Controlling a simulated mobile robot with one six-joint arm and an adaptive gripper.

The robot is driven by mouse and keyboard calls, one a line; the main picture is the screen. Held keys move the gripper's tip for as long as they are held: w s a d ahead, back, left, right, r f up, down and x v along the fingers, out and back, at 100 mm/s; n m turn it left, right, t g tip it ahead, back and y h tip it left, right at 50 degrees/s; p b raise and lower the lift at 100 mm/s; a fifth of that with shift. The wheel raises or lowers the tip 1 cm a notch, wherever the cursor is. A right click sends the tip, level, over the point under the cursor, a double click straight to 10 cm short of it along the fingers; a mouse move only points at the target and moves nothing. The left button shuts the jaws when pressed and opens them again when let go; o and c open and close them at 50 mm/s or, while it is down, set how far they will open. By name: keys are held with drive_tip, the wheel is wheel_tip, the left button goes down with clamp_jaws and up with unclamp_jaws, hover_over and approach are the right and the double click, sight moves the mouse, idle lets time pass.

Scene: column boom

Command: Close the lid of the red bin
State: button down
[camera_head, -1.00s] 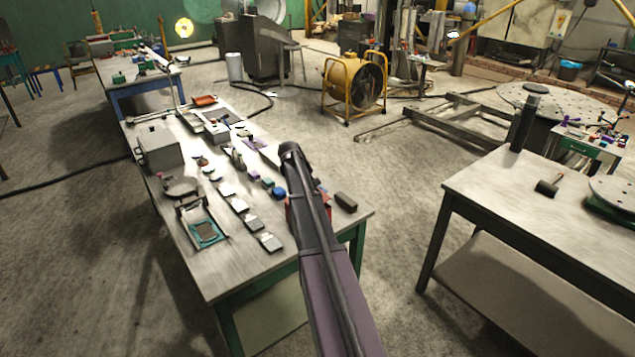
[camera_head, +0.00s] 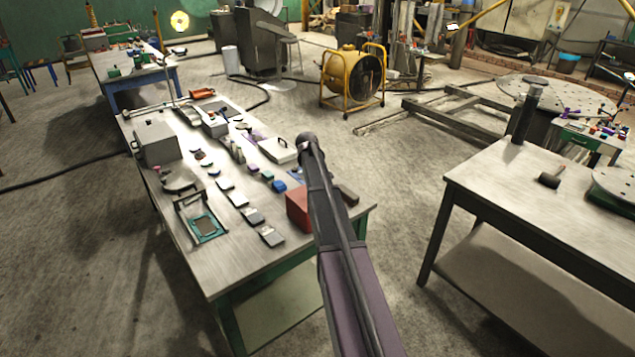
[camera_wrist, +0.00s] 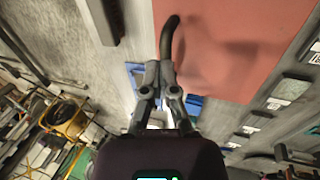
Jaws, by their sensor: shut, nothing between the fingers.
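The red bin (camera_head: 298,207) stands near the front right end of the long workbench in the head view, partly covered by my arm. In the wrist view a broad flat red surface (camera_wrist: 230,50) fills the upper right, with a dark curved handle (camera_wrist: 168,38) along its left edge. Whether this surface is lid or wall, and the lid's angle, I cannot tell. My gripper (camera_wrist: 160,68) is shut and empty, its fingertips close to the handle's lower end. I cannot tell whether they touch. In the head view my arm hides the gripper.
A dark block (camera_head: 348,195) lies just right of the bin. Blue pieces (camera_head: 280,185), several small flat items and a white handled case (camera_head: 279,149) lie on the workbench (camera_head: 235,268). A second table (camera_head: 490,195) stands right, across open floor.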

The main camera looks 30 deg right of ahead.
drive_tip(key=shift+a, duration=0.1)
idle(0.4)
drive_tip(key=shift+w+r, duration=0.1)
drive_tip(key=shift+r, duration=0.05)
drive_tip(key=w+d+p+v, duration=0.1)
drive_tip(key=p+v, duration=1.2)
drive_tip(key=shift+s+r+p, duration=0.4)
drive_tip(key=shift+s+r, duration=0.05)
drive_tip(key=shift+s, duration=0.05)
drive_tip(key=shift+d, duration=0.1)
idle(0.8)
drive_tip(key=s+a+f+y+b, duration=0.1)
drive_tip(key=s+a+f+b, duration=0.2)
drive_tip(key=s+a, duration=0.6)
drive_tip(key=s+a+f+m+y+b, duration=0.1)
drive_tip(key=s+a+f+b, duration=0.3)
drive_tip(key=s+a, duration=0.6)
drive_tip(key=s+a+f+y+b, duration=0.1)
drive_tip(key=s+a+f+b, duration=0.3)
drive_tip(key=s+a, duration=0.6)
drive_tip(key=shift+s+a+f+m+g, duration=0.25)
drive_tip(key=shift+a+f+m+g, duration=0.15)
drive_tip(key=shift+a+f, duration=0.15)
